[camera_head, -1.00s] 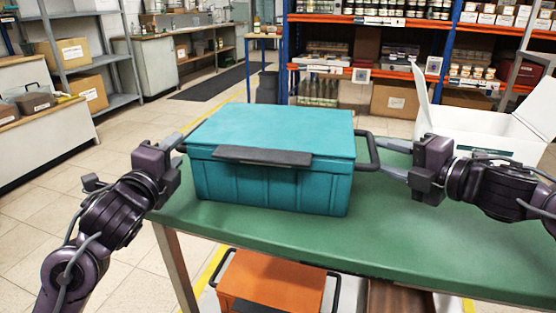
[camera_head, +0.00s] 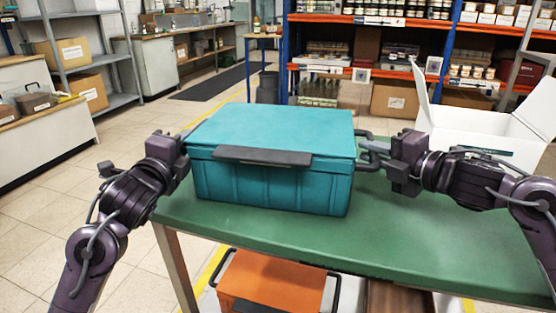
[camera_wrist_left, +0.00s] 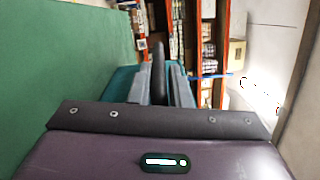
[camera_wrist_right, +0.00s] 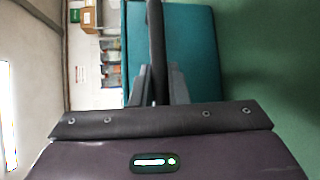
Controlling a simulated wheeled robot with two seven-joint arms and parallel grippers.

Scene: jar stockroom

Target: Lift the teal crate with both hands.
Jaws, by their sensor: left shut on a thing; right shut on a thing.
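The teal crate (camera_head: 270,160) sits closed on the green table (camera_head: 420,235), with a dark latch on its front and a dark handle at each end. My right gripper (camera_head: 376,155) is shut on the right handle; the right wrist view shows the dark handle bar (camera_wrist_right: 155,50) between its fingers (camera_wrist_right: 158,85). My left gripper (camera_head: 186,140) is at the left end, its fingertips mostly hidden by the crate and wrist. In the left wrist view its fingers (camera_wrist_left: 160,85) are shut on the left handle bar (camera_wrist_left: 158,60).
An open white box (camera_head: 485,130) stands on the table behind my right arm. An orange crate (camera_head: 275,283) is on a lower level under the table. Shelves with jars and boxes (camera_head: 395,60) stand behind. The table's front right is clear.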

